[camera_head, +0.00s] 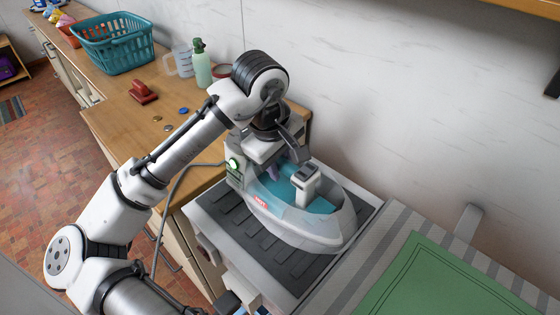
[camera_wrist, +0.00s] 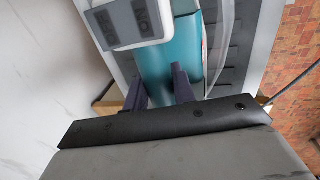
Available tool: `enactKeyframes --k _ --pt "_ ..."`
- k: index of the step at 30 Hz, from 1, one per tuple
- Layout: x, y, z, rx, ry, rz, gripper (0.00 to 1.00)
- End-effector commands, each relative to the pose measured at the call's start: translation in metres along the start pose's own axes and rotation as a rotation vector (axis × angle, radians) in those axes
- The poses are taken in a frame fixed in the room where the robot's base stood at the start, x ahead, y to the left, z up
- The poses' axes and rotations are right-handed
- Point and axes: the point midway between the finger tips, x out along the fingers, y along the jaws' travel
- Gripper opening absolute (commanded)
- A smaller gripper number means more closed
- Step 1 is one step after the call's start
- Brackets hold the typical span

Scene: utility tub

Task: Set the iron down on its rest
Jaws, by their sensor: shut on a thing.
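The iron (camera_head: 290,225) is white and teal with a small green light at its rear end. It is over the grey ribbed rest (camera_head: 221,214), lying roughly flat; I cannot tell whether its sole touches the ribs. My gripper (camera_head: 274,172) comes down from above at the iron's rear and is shut on its teal handle. In the wrist view my dark fingers (camera_wrist: 158,88) stand on either side of the teal handle (camera_wrist: 170,65), and the iron's light grey front block (camera_wrist: 128,22) shows above them. The rest's ribs are partly hidden under the iron.
A striped ironing board (camera_head: 385,245) with a green cloth (camera_head: 445,280) lies right of the rest. On the wooden counter are a teal basket (camera_head: 118,45), a green bottle (camera_head: 201,65), a clear jug (camera_head: 182,60), a red brush (camera_head: 143,92) and buttons. A cord runs left from the iron.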

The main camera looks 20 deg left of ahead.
Motion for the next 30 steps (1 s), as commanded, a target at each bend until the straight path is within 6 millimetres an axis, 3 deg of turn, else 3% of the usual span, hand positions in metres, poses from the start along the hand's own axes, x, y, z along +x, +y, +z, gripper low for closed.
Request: enactKeyframes --k 2,3,8,16,20,23,30 --pt "0.001 0.0 0.0 0.0 0.001 0.003 0.0" --pt "0.0 0.0 0.0 0.0 0.002 0.003 0.31" --pt "0.0 0.0 0.0 0.0 0.001 0.002 0.51" --pt "0.001 -0.001 0.0 0.0 -0.001 -0.002 0.51" --pt "-0.008 0.0 0.0 0.0 0.002 0.0 0.51" --pt "-0.024 0.0 0.0 0.0 0.002 0.001 0.51" --pt "-0.081 0.001 0.0 0.0 0.004 0.002 0.51"
